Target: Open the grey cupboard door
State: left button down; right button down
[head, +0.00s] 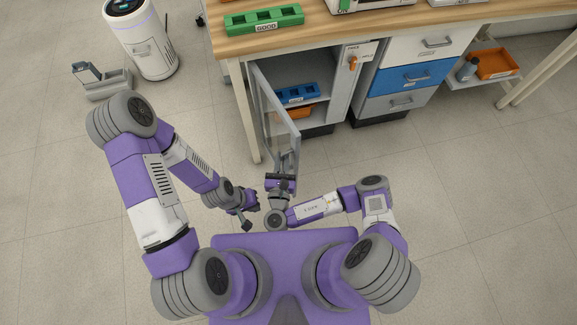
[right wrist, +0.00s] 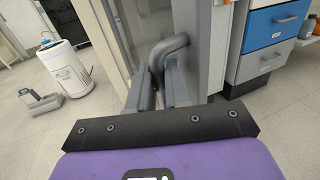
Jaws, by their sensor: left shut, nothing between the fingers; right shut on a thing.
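The grey cupboard door (head: 276,108) has a clear panel in a grey frame. In the head view it stands wide open, swung out towards me from the cupboard under the bench. My right gripper (head: 284,162) is at the door's near, free edge. In the right wrist view its fingers (right wrist: 162,88) are shut on the grey bent door handle (right wrist: 170,48). My left gripper (head: 246,223) is shut and empty, low and left of the right gripper, apart from the door.
Inside the cupboard are a blue tray (head: 297,93) and an orange bin (head: 294,113). Drawers (head: 403,76) stand to the right. A green tray (head: 263,20) is on the bench. A white cylindrical unit (head: 145,42) stands at the far left. The left floor is mostly clear.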

jog(key=shift+w+r, duration=0.2)
jog(key=shift+w, duration=0.05)
jog(key=c, duration=1.3)
grip_release()
jog(key=shift+c, duration=0.2)
jog(key=shift+o, duration=0.5)
jog(key=shift+w+a+f, duration=0.15)
